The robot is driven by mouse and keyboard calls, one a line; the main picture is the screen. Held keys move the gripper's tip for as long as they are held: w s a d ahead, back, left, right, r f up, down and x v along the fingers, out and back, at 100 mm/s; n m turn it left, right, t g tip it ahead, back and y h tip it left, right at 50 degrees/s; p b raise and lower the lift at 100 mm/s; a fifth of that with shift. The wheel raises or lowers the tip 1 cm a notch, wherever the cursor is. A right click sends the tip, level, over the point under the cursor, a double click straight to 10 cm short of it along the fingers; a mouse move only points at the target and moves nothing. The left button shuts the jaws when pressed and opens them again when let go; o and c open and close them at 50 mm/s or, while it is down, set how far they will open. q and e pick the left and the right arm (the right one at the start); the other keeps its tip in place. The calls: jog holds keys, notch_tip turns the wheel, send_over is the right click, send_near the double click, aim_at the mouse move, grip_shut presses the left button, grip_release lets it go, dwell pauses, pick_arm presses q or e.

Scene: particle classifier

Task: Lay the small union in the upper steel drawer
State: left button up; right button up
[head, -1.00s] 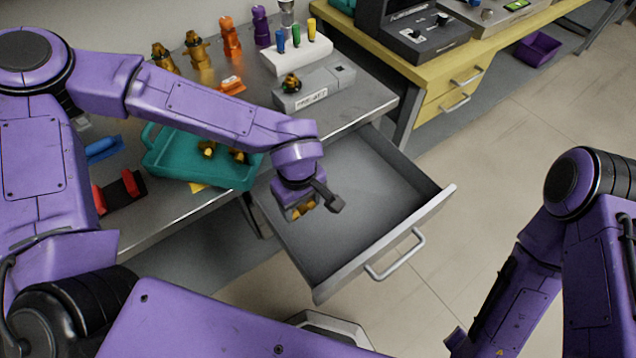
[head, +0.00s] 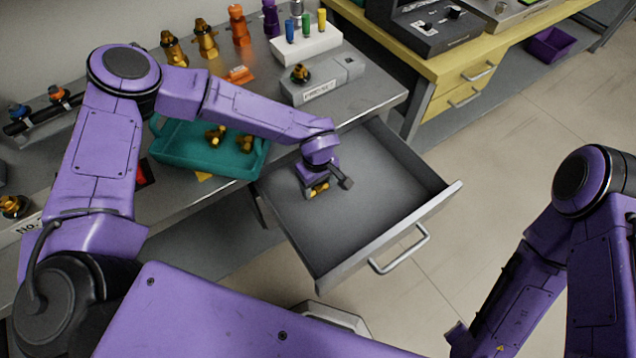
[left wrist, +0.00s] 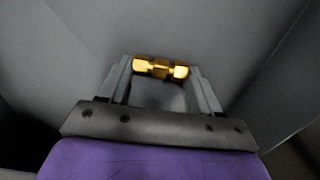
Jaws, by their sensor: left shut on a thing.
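The small union (left wrist: 161,69) is a short brass fitting, lying crosswise between the two fingers of my left gripper (left wrist: 162,72) in the left wrist view. My left gripper (head: 316,192) is shut on it. In the head view the union (head: 318,189) shows as a bit of brass under the gripper, partly hidden by it. The open steel drawer (head: 350,220) is pulled out below the grey bench, and the gripper is within its outline, toward the left side. I cannot tell whether the union touches the drawer floor. The fingertips of my right gripper are not visible.
A teal tray (head: 175,165) with several brass fittings stands on the steel bench left of the drawer. A grey block (head: 335,82) and a white holder (head: 305,47) with coloured pegs stand behind. The drawer's right and front areas are empty.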

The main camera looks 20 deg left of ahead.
aim_at(318, 187)
pick_arm(q)
jog(key=o, duration=1.1)
jog(key=shift+f, duration=0.15)
notch_tip(318, 187, up, 12)
jog(key=shift+r, duration=0.2)
jog(key=shift+r, duration=0.1)
